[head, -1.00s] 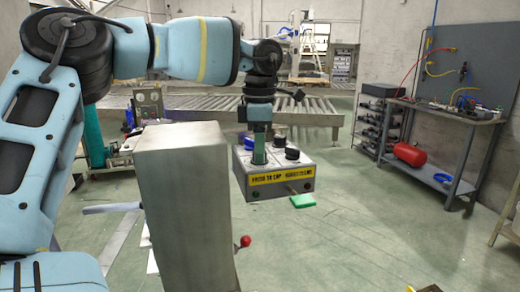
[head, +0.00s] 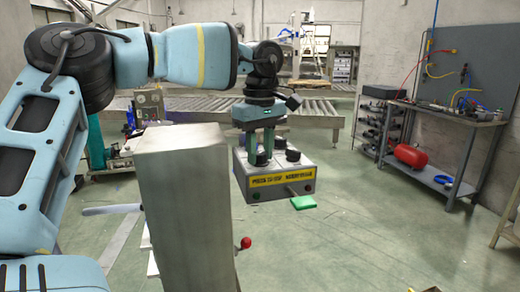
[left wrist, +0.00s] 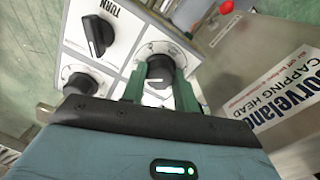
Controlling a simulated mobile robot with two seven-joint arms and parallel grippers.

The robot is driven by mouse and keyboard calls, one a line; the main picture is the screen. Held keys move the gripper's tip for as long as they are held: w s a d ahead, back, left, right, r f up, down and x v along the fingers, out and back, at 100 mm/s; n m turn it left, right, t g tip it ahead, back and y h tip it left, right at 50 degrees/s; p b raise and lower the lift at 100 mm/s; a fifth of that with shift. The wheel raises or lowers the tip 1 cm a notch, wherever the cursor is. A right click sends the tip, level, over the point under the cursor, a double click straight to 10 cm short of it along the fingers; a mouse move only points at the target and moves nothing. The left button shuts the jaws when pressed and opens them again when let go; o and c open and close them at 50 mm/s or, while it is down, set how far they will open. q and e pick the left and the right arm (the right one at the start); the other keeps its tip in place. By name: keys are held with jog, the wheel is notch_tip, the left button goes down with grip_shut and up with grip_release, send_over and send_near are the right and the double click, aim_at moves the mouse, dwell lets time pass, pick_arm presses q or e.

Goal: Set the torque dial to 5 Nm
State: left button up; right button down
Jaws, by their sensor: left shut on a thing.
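The control box (head: 250,187), grey with a yellow label strip, carries several black dials on its top face. My left gripper (head: 261,158) points straight down onto it, its two green fingers side by side. In the left wrist view the fingers stand either side of a black dial (left wrist: 160,72) on a white round scale, and the gripper is shut on it. The scale's numbers are too small to read and partly hidden by the fingers. A black dial marked TURN (left wrist: 97,35) and another black dial (left wrist: 82,82) sit beside it. My right gripper is not in view.
A tall grey metal post (head: 185,200) stands left of the box, with a red-knobbed lever (head: 244,243) low on its right. A green tab (head: 303,203) sticks out at the box's front. Open floor lies to the right, before a workbench (head: 450,115).

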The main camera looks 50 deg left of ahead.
aim_at(260, 153)
pick_arm(q)
jog(key=shift+m, duration=2)
jog(key=o, duration=1)
jog(key=shift+r, duration=3.95)
jog(key=shift+r, duration=0.1)
